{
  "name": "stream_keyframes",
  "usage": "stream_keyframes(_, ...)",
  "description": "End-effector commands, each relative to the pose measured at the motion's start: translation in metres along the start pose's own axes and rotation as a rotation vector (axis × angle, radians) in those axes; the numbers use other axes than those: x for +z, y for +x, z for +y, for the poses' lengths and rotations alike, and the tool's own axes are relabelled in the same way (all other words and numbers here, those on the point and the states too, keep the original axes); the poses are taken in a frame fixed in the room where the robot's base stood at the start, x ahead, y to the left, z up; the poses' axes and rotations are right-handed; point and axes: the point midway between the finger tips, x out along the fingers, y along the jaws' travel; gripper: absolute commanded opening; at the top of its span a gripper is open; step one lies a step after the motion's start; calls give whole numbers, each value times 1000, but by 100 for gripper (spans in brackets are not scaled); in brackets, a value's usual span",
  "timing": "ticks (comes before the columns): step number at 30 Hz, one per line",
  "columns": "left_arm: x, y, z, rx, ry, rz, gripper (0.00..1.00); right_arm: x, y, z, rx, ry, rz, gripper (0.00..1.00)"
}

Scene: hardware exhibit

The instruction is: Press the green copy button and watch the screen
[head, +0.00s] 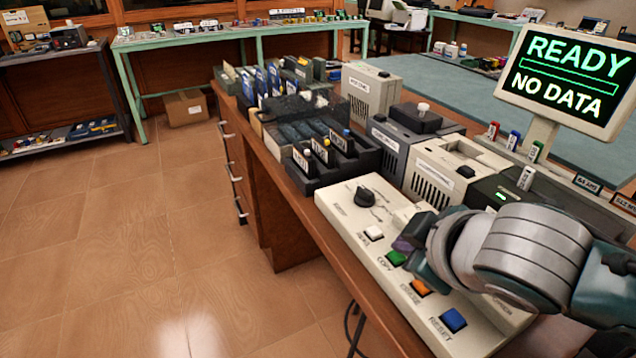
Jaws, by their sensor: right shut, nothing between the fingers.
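The green copy button (396,258) sits on a cream control panel (340,206), between a white button and an orange one that is partly covered. My right gripper (404,246) comes in from the right, shut and empty, with its tip close above the green button. I cannot tell whether the tip touches it. My left gripper is not in view.
The panel also has a black knob (364,196), a white button (374,233), an orange button (420,287) and a blue reset button (453,320). Behind it stand cream and grey devices (458,165) and dark trays (325,160). Open tiled floor (130,240) lies left.

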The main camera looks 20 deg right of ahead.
Motion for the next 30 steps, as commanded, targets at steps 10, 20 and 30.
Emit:
stream_keyframes(10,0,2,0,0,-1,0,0,2,2,-2,0,0,-1,0)
stream_keyframes(20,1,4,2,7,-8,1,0,4,5,-4,0,0,-2,0)
stream_keyframes(30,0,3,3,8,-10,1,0,4,5,-4,0,0,-1,0)
